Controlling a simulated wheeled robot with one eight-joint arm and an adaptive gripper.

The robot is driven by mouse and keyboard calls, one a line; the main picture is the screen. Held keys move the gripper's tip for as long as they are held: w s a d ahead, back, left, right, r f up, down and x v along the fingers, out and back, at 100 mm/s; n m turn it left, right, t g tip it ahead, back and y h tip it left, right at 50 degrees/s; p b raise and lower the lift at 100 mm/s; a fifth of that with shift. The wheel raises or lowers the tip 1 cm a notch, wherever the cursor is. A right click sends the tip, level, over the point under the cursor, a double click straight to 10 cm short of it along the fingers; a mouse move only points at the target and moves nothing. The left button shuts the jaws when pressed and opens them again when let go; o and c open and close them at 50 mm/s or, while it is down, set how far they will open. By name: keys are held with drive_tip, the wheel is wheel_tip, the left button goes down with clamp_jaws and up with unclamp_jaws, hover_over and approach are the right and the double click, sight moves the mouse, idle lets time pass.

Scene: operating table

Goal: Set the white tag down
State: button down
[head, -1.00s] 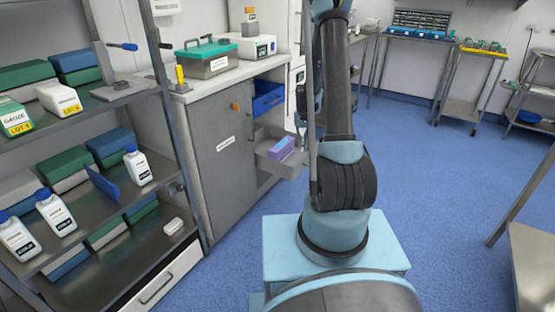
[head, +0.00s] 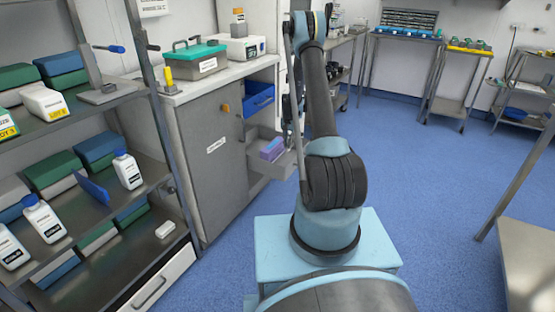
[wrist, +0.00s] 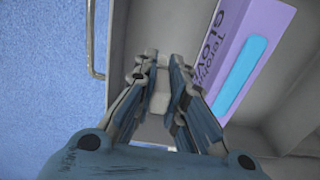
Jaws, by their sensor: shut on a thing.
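My gripper (wrist: 160,92) points down over an open grey drawer (wrist: 128,35) in the wrist view. Its fingers are closed on a small pale piece, the white tag (wrist: 161,78), which shows between them and is partly hidden by them. I cannot tell whether the tag touches the drawer floor. In the head view my gripper (head: 289,115) hangs beside my arm, above the same drawer (head: 285,166), and the tag cannot be made out there.
A purple glove box (wrist: 240,45) lies in the drawer, right of my fingers; it also shows in the head view (head: 272,149). A blue drawer (head: 259,97) is open above. The cabinet door (head: 208,150) is left of it, and a shelf rack (head: 150,190) stands further left.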

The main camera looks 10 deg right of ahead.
drive_tip(key=shift+f, duration=4.3)
drive_tip(key=c, duration=1.6)
unclamp_jaws()
drive_tip(key=shift+f, duration=0.1)
drive_tip(key=shift+c, duration=0.2)
